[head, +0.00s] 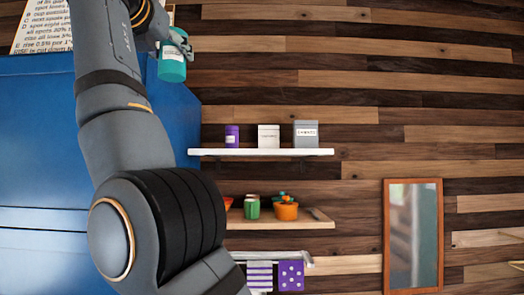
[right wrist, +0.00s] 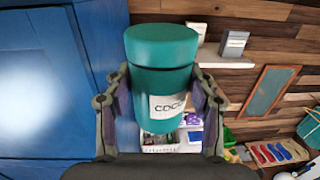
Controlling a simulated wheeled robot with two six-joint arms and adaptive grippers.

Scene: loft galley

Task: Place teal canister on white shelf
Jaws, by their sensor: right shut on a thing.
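The teal canister (head: 172,66) has a white label and hangs high in front of the blue cabinet's upper corner in the head view. My right gripper (head: 178,42) is shut on it. In the right wrist view the teal canister (right wrist: 160,75) sits between the two fingers of my right gripper (right wrist: 162,100), its label partly readable. The white shelf (head: 262,152) is on the wood wall, lower and to the right of the canister. My left gripper is not in view.
A blue cabinet (head: 30,150) stands left of the shelf. A wooden shelf (head: 275,224) below holds a green can (head: 252,207) and an orange pot (head: 286,211). A framed mirror (head: 413,235) hangs at right. The shelf's left end is partly free.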

